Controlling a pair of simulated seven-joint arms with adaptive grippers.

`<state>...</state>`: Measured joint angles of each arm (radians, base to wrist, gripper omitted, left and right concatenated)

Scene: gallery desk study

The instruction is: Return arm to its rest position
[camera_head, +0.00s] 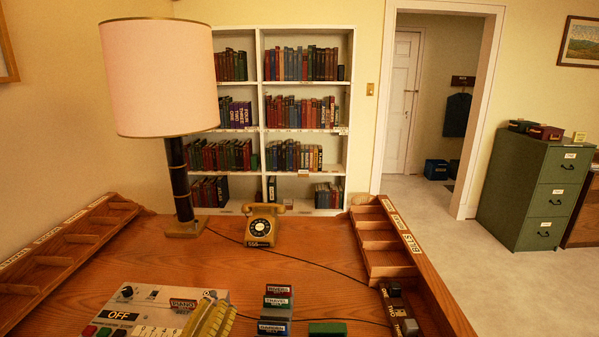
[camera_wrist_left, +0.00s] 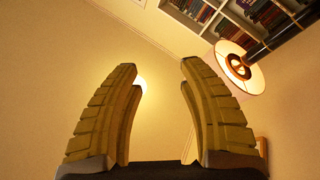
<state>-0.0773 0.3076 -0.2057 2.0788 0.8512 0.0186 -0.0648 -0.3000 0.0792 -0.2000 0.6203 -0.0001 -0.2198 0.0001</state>
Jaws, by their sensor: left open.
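My left gripper (camera_head: 212,316) shows at the bottom of the head view as yellow ridged fingers, over the right part of a grey panel with buttons. In the left wrist view my left gripper (camera_wrist_left: 160,72) has its two fingers wide apart with nothing between them, only cream wall behind. The rest of my left arm is out of the head view. My right gripper is in neither view.
The wooden desk (camera_head: 300,275) holds a lamp (camera_head: 178,160), a yellow telephone (camera_head: 261,227), the panel (camera_head: 150,302), small labelled boxes (camera_head: 277,305) and a green block (camera_head: 327,328). Wooden racks (camera_head: 383,238) line both sides. The desk's middle is mostly clear, crossed by cords.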

